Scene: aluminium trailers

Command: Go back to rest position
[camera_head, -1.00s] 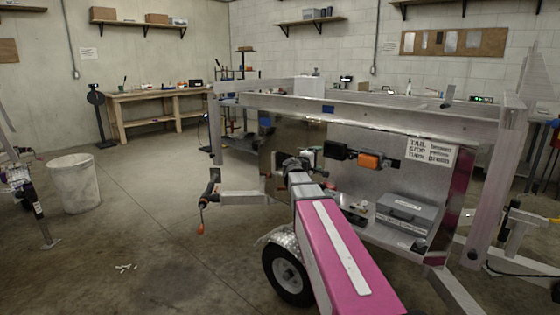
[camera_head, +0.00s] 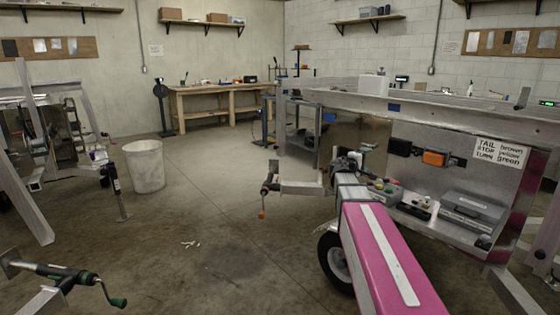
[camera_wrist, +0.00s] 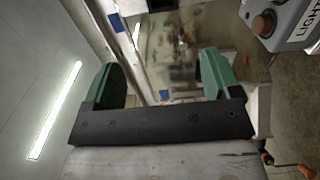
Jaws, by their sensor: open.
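My gripper (camera_wrist: 160,74) shows in the wrist view with its two green fingers spread well apart. Nothing is between the fingers; I see the aluminium trailer and floor beyond them. A grey box with a red button and the letters "LIGHT" (camera_wrist: 290,25) is at the upper right of the wrist view, apart from the fingers. In the head view I cannot make out the gripper clearly. The aluminium trailer frame (camera_head: 440,117) stands at the right there, with an orange lamp (camera_head: 434,158) and a sign (camera_head: 499,153) on its panel.
A grey toolbox (camera_head: 470,212) rests on the trailer shelf. A crank with an orange tip (camera_head: 265,195) juts out left of the trailer. A white bin (camera_head: 144,166) and another trailer frame (camera_head: 30,185) stand left. The floor between (camera_head: 210,200) is mostly clear, with small white bits.

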